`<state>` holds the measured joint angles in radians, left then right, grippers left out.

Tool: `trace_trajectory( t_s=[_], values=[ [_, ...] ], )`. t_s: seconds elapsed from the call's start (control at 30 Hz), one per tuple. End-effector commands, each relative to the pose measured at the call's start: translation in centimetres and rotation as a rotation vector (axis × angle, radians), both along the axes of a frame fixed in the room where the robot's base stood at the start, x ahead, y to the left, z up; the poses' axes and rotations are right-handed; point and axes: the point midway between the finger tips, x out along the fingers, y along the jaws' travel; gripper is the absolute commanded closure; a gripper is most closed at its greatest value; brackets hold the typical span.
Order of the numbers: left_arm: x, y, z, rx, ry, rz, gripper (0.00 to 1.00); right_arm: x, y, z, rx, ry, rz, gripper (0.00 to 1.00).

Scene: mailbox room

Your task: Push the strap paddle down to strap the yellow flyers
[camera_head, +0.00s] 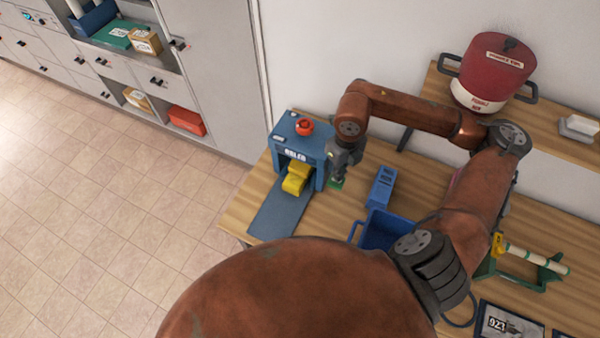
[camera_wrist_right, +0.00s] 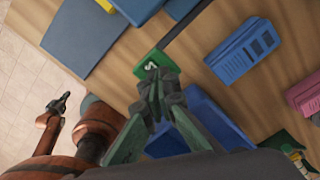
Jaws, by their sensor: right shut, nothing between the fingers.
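The blue strapping machine (camera_head: 300,142) stands at the table's left end with a red knob on top. The yellow flyers (camera_head: 296,181) lie in its opening, and a bit of yellow (camera_wrist_right: 180,8) shows at the top of the wrist view. The green strap paddle (camera_wrist_right: 150,64), marked with white characters, sits at the end of a dark bar; its green edge (camera_head: 336,184) shows beside the machine. My right gripper (camera_head: 338,178) is shut and empty, its fingertips (camera_wrist_right: 156,82) right by the paddle; contact is unclear. My left gripper (camera_wrist_right: 58,103) shows small, off the table.
A blue box (camera_head: 381,187) and a blue bin (camera_head: 378,232) stand right of the paddle. A blue-grey feed plate (camera_head: 282,207) extends forward from the machine. A red pot-like container (camera_head: 492,75) stands on the shelf behind. A green stand (camera_head: 520,270) is at right.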

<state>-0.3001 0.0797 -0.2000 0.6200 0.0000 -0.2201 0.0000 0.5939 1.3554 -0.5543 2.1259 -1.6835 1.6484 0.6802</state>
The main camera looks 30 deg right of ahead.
Motion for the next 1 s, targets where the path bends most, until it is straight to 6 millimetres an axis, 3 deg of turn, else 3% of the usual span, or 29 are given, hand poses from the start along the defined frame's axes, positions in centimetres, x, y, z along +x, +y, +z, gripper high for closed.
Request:
trace_trajectory(
  t_s=[0.5, 1.0],
  values=[
    [0.2, 0.0, 2.5, 0.0, -0.003, 0.0, 1.0, 0.1, 0.0, 5.0, -0.001, -0.002, 0.0, 1.0],
    [0.2, 0.0, 2.6, -0.001, -0.004, 0.0, 1.0, 0.0, 0.0, 5.3, 0.001, -0.001, 0.0, 1.0]
  ],
)
